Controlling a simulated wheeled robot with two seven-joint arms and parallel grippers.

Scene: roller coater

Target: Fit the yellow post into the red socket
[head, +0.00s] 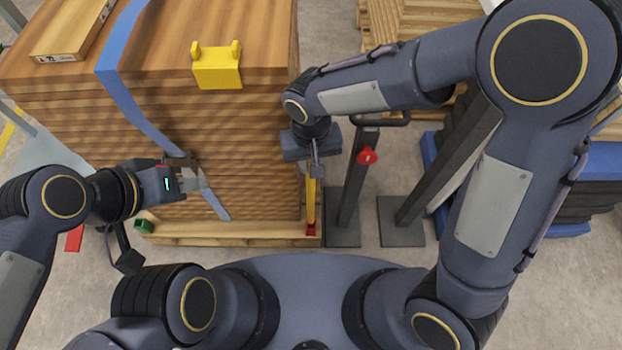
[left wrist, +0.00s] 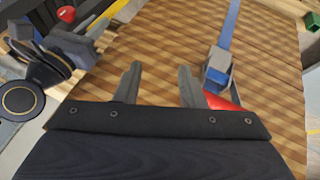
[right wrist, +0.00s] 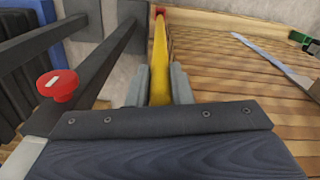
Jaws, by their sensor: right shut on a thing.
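The yellow post (head: 311,203) stands nearly upright beside the stack's right front corner. My right gripper (head: 315,167) is shut on its upper part, and it runs between the fingers (right wrist: 162,85) in the right wrist view. The red socket (head: 311,230) is low at the corner, directly below the post; it also shows at the far end of the post (right wrist: 158,10). The post's lower end meets the socket in view, but I cannot tell whether it is inside. My left gripper (head: 202,183) is open, its fingers (left wrist: 158,85) apart near the strap buckle (left wrist: 217,70).
The stack of boards (head: 250,130) fills the left and middle, with a blue strap (head: 130,105) and a yellow corner piece (head: 218,68). Dark metal stands (head: 355,180) rise close to the right of the post, one with a red knob (head: 367,157). A green block (head: 144,226) sits low left.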

